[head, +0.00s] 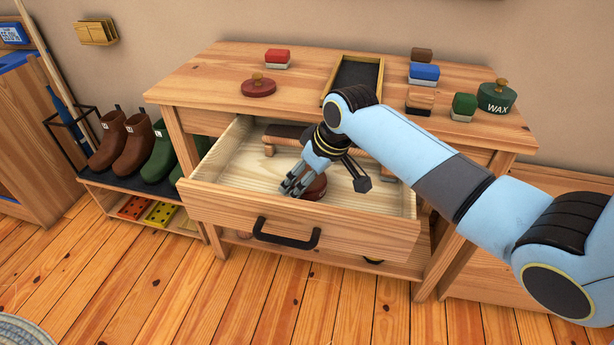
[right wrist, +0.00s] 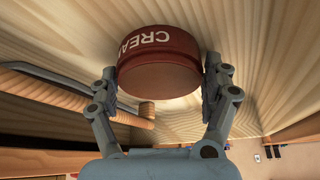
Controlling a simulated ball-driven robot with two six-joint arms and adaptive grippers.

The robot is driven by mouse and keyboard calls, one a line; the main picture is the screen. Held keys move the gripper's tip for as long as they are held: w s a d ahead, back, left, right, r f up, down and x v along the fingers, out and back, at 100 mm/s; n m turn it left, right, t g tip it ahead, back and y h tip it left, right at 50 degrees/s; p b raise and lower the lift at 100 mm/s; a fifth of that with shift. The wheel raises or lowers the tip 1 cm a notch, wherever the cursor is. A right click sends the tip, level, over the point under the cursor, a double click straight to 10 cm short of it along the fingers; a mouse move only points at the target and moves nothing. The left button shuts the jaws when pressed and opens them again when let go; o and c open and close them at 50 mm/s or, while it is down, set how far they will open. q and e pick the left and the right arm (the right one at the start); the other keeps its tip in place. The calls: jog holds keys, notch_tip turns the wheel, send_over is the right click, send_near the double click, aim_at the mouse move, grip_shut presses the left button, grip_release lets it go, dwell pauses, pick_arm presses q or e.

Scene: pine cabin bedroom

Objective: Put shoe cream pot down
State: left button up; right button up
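The dark red shoe cream pot (head: 316,188) is inside the open drawer (head: 290,212), low near its floor. In the right wrist view the pot (right wrist: 158,65) shows part of the word CREAM upside down. My right gripper (head: 295,186) reaches down into the drawer. I cannot tell whether the pot touches the drawer floor. A dark red lid with a wooden knob (head: 258,86) lies on the tabletop. My left gripper is not in view.
A wooden item (head: 285,131) lies at the drawer's back. The tabletop (head: 215,75) holds a red brush (head: 277,58), a dark-lined tray (head: 358,75), several more brushes and a green WAX pot (head: 497,97). Boots (head: 132,145) stand on a rack at left. The drawer's left side is bare.

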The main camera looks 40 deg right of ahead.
jog(key=shift+o, duration=1.1)
jog(key=shift+r, duration=0.15)
jog(key=p+v, duration=0.3)
jog(key=v, duration=0.9)
